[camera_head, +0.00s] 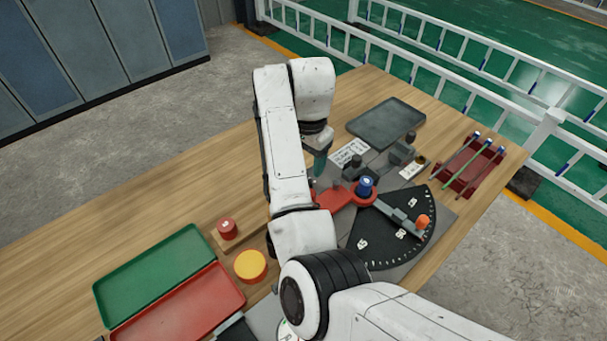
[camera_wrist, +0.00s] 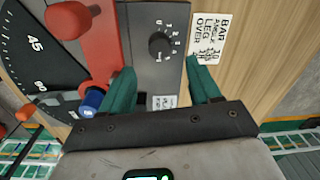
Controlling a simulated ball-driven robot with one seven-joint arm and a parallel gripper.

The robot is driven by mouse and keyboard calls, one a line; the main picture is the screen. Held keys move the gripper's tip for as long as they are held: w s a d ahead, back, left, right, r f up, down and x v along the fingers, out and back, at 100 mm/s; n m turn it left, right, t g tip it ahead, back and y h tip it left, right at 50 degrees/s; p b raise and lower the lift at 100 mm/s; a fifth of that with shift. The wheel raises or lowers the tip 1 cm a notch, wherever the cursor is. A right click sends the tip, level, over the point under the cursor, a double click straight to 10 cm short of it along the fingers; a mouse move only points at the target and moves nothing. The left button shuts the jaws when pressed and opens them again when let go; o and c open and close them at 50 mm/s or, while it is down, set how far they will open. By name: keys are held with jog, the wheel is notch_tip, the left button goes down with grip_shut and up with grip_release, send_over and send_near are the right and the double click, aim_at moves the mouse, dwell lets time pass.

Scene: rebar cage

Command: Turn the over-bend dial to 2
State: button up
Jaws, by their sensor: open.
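The over-bend dial (camera_wrist: 160,44) is a round black knob on a grey panel in the wrist view, with small white numbers around its right side. I cannot tell for sure which number it points to. My gripper (camera_wrist: 161,70) is open, with its two green fingers apart and nothing between them. The fingertips are just below the dial in the wrist view, one to each side of it, not visibly touching it. In the head view my gripper (camera_head: 320,165) is over the bender, mostly hidden by my arm, and I cannot make out the dial there.
A red bending arm (camera_wrist: 96,45) with a blue-topped pin (camera_wrist: 92,99) and a black angle scale (camera_wrist: 35,50) lie left of the dial. A label card (camera_wrist: 208,38) is to its right. A grey tray (camera_head: 386,123) and a red rod holder (camera_head: 466,168) stand farther back.

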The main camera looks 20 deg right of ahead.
notch_tip(320, 180, down, 7)
jog(key=shift+f+p, duration=0.15)
jog(key=shift+p, duration=0.15)
jog(key=c, duration=1)
